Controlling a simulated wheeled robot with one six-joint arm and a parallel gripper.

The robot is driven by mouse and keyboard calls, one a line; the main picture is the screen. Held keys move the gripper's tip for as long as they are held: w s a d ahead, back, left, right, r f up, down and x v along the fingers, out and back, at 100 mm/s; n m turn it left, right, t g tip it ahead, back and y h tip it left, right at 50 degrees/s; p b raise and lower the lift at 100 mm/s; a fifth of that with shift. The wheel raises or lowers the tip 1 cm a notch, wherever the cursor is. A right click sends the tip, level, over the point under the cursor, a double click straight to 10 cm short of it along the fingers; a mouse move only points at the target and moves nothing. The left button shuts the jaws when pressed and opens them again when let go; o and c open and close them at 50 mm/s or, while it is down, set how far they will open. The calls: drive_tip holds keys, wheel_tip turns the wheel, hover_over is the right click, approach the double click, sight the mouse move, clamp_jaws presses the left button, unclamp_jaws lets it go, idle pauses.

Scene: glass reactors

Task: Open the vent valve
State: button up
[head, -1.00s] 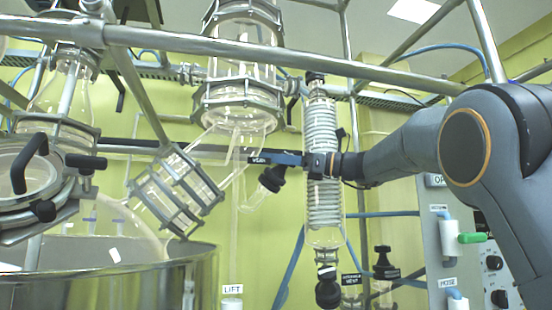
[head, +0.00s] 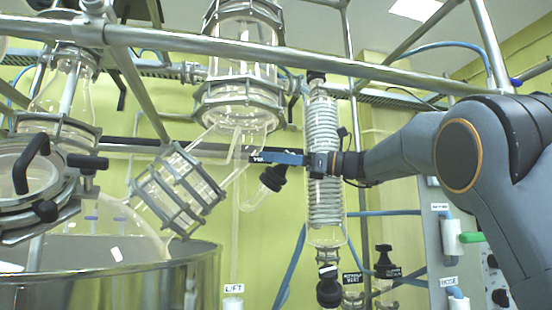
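A label whose lower line reads VENT (head: 352,278) is at the lower middle of the head view. A round black knob (head: 328,291) is just left of it, under the coiled glass condenser. Another black knob (head: 273,179) caps a slanted glass side tube below the main column. My gripper (head: 262,158) reaches in from the right, past the condenser, and its end is at that upper knob. It overlaps the knob's top in the picture. I cannot tell whether they touch. The fingers are too small and dark to show whether they are open or shut.
The coiled glass condenser (head: 322,130) stands close to my wrist. A metal rail (head: 290,57) crosses above my arm. The main glass column (head: 243,68) and a clamped slanted glass section (head: 179,190) are left. A steel vessel (head: 120,285) fills the lower left.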

drive_tip(key=b+v, duration=0.2)
drive_tip(key=v, duration=0.6)
idle(0.5)
